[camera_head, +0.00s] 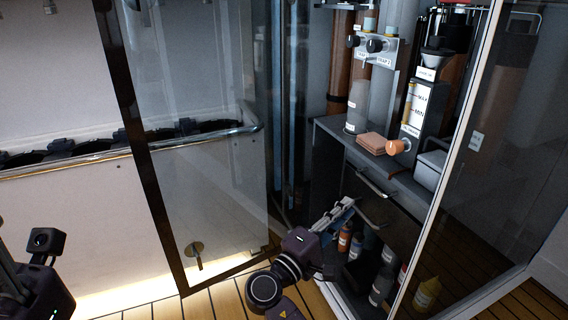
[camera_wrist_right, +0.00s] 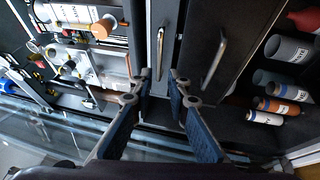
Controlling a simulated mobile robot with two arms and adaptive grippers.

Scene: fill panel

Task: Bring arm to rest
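My right gripper (camera_head: 338,212) is low in front of the cabinet in the head view, beside the lower drawer. In the right wrist view the right gripper (camera_wrist_right: 158,85) shows two dark fingers spread apart, with nothing between them. Its fingertips point at the drawer fronts, near a metal handle (camera_wrist_right: 161,50); I cannot tell whether they touch anything. My left arm (camera_head: 38,270) shows in part at the left bottom of the head view; its fingers are out of view.
An open glass door (camera_head: 200,120) stands left of the right arm, and another glass panel (camera_head: 480,150) is at the right. The cabinet (camera_head: 340,135) has drawer handles (camera_head: 375,184) that stick out. Several bottles (camera_head: 383,283) stand in its open lower shelf. Wooden floor is below.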

